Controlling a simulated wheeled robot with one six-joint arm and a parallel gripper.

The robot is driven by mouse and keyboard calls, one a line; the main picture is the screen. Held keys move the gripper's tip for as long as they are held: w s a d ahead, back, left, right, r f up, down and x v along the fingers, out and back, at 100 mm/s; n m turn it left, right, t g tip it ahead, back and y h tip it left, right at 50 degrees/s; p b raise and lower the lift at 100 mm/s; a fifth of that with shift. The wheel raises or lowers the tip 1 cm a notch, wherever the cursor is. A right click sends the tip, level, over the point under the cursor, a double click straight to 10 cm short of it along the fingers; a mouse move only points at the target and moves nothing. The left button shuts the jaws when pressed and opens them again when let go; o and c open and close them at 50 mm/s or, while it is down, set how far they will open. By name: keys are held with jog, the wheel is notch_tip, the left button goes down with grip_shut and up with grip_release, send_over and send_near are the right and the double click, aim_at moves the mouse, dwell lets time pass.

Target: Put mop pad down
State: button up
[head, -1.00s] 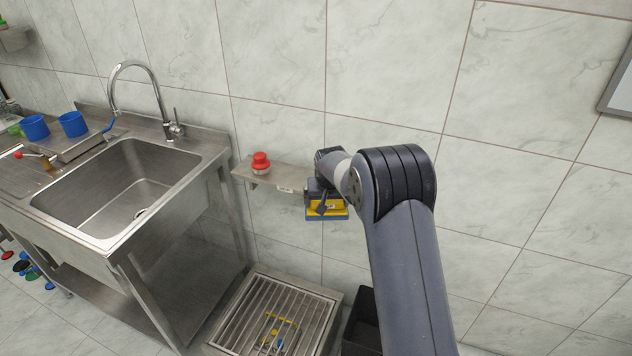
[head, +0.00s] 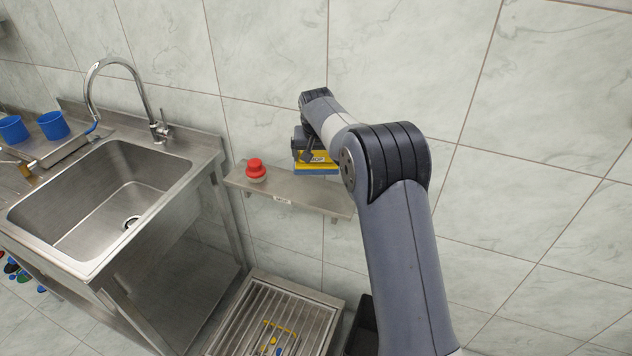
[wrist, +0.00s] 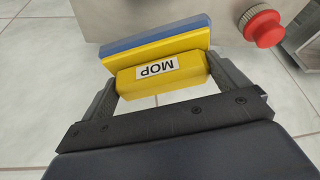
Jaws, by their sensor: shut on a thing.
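The mop pad (head: 318,167) is a yellow block labelled MOP with a blue layer along one side. My gripper (head: 306,153) is shut on it, and in the head view the pad appears just above the wall shelf (head: 310,195). I cannot tell whether pad and shelf touch. In the wrist view the mop pad (wrist: 160,72) sits between the two fingers of my gripper (wrist: 160,85), its blue side facing away from the gripper body. The shelf's steel surface (wrist: 150,22) shows beyond the pad.
A red button (head: 255,168) stands at the shelf's left end, left of the pad. The sink (head: 100,195) with its tap is further left. A slatted steel grate (head: 275,320) lies below the shelf. The shelf's right part is clear.

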aim_at(316, 169)
notch_tip(316, 169, down, 10)
jog(key=shift+r+p, duration=0.25)
jog(key=shift+p, duration=0.65)
jog(key=o, duration=0.8)
jog(key=shift+f, duration=0.2)
jog(key=shift+o, duration=0.6)
jog(key=shift+r, duration=0.1)
jog(key=shift+r, duration=0.25)
jog(key=b+v, duration=0.2)
jog(key=v, duration=0.9)
jog(key=shift+s+r, duration=0.25)
jog(key=shift+r, duration=0.05)
